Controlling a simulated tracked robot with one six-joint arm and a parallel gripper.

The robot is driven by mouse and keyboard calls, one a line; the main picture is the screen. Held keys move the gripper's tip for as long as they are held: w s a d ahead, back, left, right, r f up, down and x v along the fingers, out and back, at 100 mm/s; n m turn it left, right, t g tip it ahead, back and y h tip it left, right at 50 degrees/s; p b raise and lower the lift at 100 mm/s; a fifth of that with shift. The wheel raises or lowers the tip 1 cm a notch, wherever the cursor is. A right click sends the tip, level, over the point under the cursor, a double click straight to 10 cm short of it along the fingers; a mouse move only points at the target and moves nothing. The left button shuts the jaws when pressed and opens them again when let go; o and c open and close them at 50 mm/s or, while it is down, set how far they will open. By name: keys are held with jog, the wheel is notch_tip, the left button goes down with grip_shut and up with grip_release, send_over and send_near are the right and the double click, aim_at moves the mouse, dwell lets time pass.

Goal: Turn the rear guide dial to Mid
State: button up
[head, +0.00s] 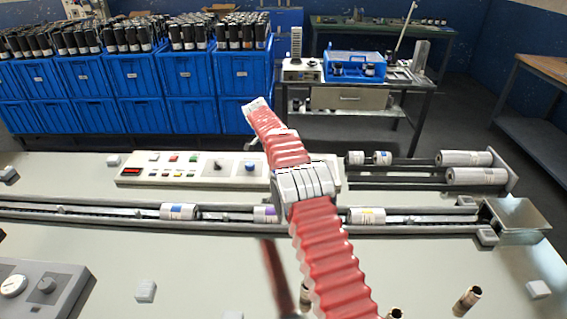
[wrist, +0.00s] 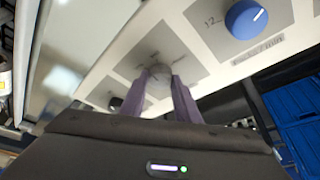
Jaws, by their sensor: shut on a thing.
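The dial sits on a grey label plate (wrist: 185,50) on the pale control panel. Marks surround it, but they are too blurred to read, and I cannot tell its setting. A blue dial (wrist: 245,18) with a white pointer line stands beside it, apart from the fingers. In the head view, the control panel (head: 140,180) and the blue dial (head: 250,166) show. My red arm hides the gripper and the held dial there.
A conveyor (head: 110,211) with several rolls runs in front of the panel. A roll rack (head: 412,180) stands right of my arm. A second panel with dials (head: 40,287) is at the lower left. Blue bins (head: 190,75) stand behind the table.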

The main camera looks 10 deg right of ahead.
jog(key=shift+f+m+g, duration=0.1)
jog(key=shift+m+g, duration=0.2)
jog(key=shift+m, duration=0.4)
jog(key=o, duration=1)
jog(key=shift+o, duration=0.2)
jog(key=w+v, duration=0.1)
jog(key=v, duration=0.6)
jog(key=shift+s+a, duration=0.2)
jog(key=shift+s, duration=0.3)
